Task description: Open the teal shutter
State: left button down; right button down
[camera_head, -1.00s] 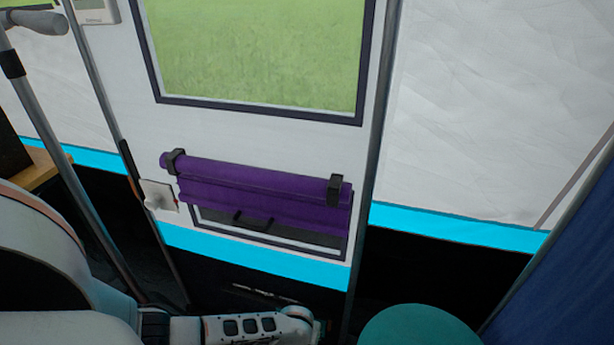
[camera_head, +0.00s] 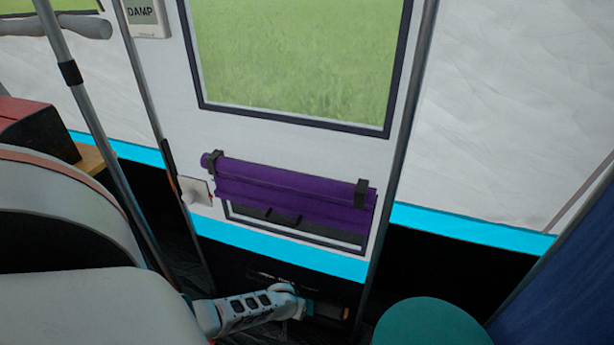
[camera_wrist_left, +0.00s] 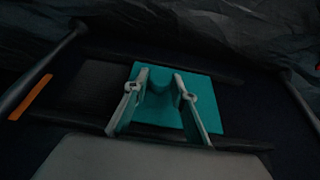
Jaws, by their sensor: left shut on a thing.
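The teal shutter (camera_wrist_left: 205,95) shows in the left wrist view as a flat teal panel in a dark frame. A teal grip (camera_wrist_left: 160,92) stands out from its middle. My left gripper (camera_wrist_left: 160,100) has one finger on each side of this grip and is shut on it. In the head view my left gripper (camera_head: 304,304) is low at the dark lower wall, below the cyan band. The teal shutter is mostly hidden there by shadow and my arm. My right gripper is in neither view.
A purple roller shutter (camera_head: 290,190) hangs partly over a small window above my left gripper. A round teal seat-like top (camera_head: 430,325) is close at the right. A grey pole (camera_head: 85,110) and a blue curtain (camera_head: 570,270) flank the area.

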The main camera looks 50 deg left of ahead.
pick_arm(q)
jog(key=s+a, duration=0.3)
jog(key=a, duration=0.2)
jog(key=shift+s+f, duration=0.15)
jog(key=shift+s, duration=0.2)
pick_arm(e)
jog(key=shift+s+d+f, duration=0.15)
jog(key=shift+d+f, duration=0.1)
pick_arm(q)
jog(key=shift+a, duration=0.15)
jog(key=c, duration=1.7)
grip_release()
jog(key=shift+s, duration=0.1)
jog(key=shift+w, duration=0.2)
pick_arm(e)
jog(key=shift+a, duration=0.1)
pick_arm(q)
jog(key=shift+r, duration=0.25)
jog(key=shift+v, duration=5.85)
